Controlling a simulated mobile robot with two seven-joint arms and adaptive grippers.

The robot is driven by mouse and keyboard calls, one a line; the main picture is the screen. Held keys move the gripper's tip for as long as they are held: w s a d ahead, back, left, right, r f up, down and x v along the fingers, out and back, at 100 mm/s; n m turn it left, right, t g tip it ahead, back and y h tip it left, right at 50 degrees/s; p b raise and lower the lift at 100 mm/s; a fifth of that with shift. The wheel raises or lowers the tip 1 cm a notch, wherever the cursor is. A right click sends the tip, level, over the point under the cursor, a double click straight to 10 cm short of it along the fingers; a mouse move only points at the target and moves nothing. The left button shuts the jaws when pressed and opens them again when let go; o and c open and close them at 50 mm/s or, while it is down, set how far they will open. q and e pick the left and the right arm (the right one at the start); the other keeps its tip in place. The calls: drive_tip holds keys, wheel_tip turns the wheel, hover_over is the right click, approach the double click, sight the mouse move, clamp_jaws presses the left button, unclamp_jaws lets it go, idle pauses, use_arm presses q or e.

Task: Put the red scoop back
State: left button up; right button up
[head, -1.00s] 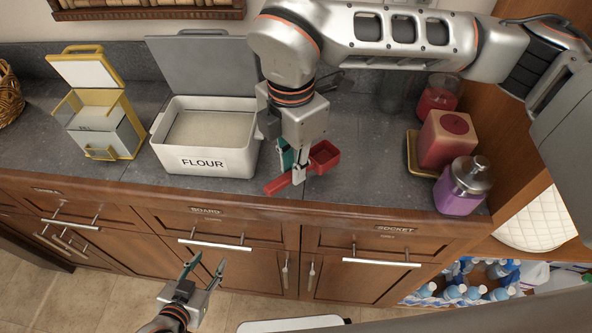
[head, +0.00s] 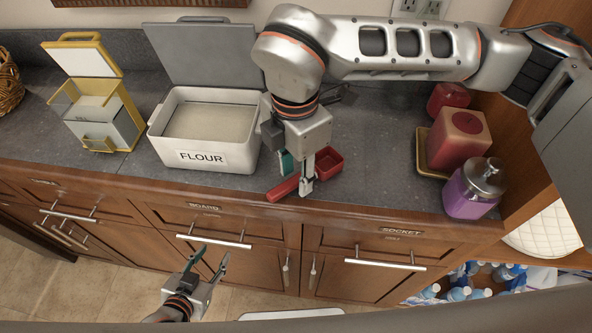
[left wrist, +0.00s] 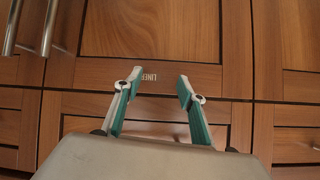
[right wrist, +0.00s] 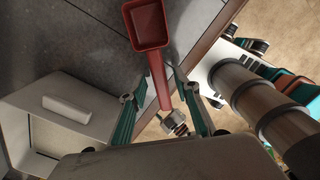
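The red scoop (head: 328,163) is at the counter's front edge, right of the flour container, its handle pointing left toward the edge. My right gripper (head: 298,180) is over the handle and hides part of it. In the right wrist view the scoop's bowl (right wrist: 148,25) is beyond the fingertips, and its handle runs between the spread fingers of the right gripper (right wrist: 157,85). The fingers look open, with a gap on the handle's left. My left gripper (head: 212,258) is open and empty before the lower cabinets; its spread fingers (left wrist: 158,82) show in the left wrist view.
The white flour container (head: 165,158) stands open with its grey lid raised. Left of it is an open yellow-framed container (head: 130,120). A red canister (head: 458,145) and a purple jar (head: 470,197) stand at the right. Drawer handles (head: 385,265) stick out below the counter.

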sight(296, 180)
drive_tip(key=shift+r+p, duration=0.2)
drive_tip(key=shift+p, duration=0.1)
wheel_tip(296, 180, up, 12)
drive_tip(key=p, duration=0.2)
drive_tip(key=shift+s+f, duration=0.1)
idle(0.5)
